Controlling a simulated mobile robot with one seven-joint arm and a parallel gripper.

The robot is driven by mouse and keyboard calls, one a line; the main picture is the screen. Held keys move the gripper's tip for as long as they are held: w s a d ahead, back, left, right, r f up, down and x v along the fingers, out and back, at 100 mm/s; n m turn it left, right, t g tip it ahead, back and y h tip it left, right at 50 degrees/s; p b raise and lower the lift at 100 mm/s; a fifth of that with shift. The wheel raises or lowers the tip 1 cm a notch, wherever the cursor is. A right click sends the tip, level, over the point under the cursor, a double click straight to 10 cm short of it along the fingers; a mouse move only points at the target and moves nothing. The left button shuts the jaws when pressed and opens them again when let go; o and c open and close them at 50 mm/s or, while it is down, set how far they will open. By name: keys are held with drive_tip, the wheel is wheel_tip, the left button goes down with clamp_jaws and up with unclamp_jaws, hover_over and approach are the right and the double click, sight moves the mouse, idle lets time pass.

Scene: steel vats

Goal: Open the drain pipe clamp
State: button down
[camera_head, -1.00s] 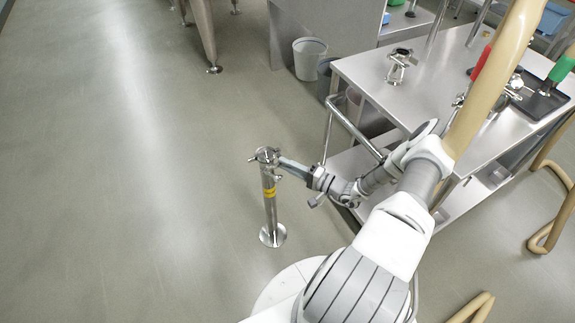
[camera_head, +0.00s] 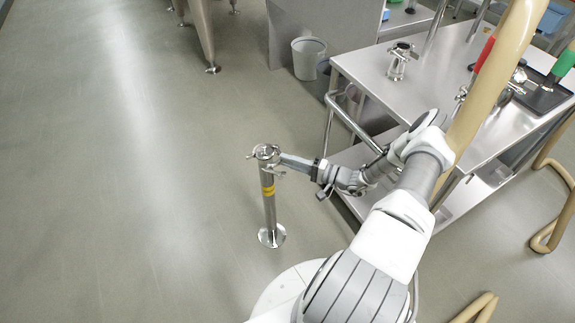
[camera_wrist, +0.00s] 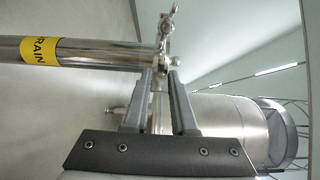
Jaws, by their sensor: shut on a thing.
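The steel drain pipe (camera_head: 269,207) stands upright on the floor, with a yellow band below its top. In the wrist view the pipe (camera_wrist: 100,53) runs in from the left, its yellow label partly reading "RAIN". The drain pipe clamp (camera_head: 266,152) sits around the pipe's top end. In the wrist view the clamp (camera_wrist: 163,42) lies just beyond my fingertips. My gripper (camera_head: 284,160) reaches the clamp from the right. In the wrist view my gripper (camera_wrist: 160,82) is shut on a thin metal part of the clamp between its fingers. The fingers partly hide that part.
A steel table (camera_head: 365,72) stands to the right, with a metal fitting (camera_head: 401,60) and a dark tray (camera_head: 540,97) on it. A grey bin (camera_head: 308,58) stands behind. A large steel vat (camera_wrist: 230,120) shows in the wrist view. The floor left of the pipe is clear.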

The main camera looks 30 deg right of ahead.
drive_tip(key=c, duration=0.7)
unclamp_jaws()
drive_tip(key=shift+r, duration=0.1)
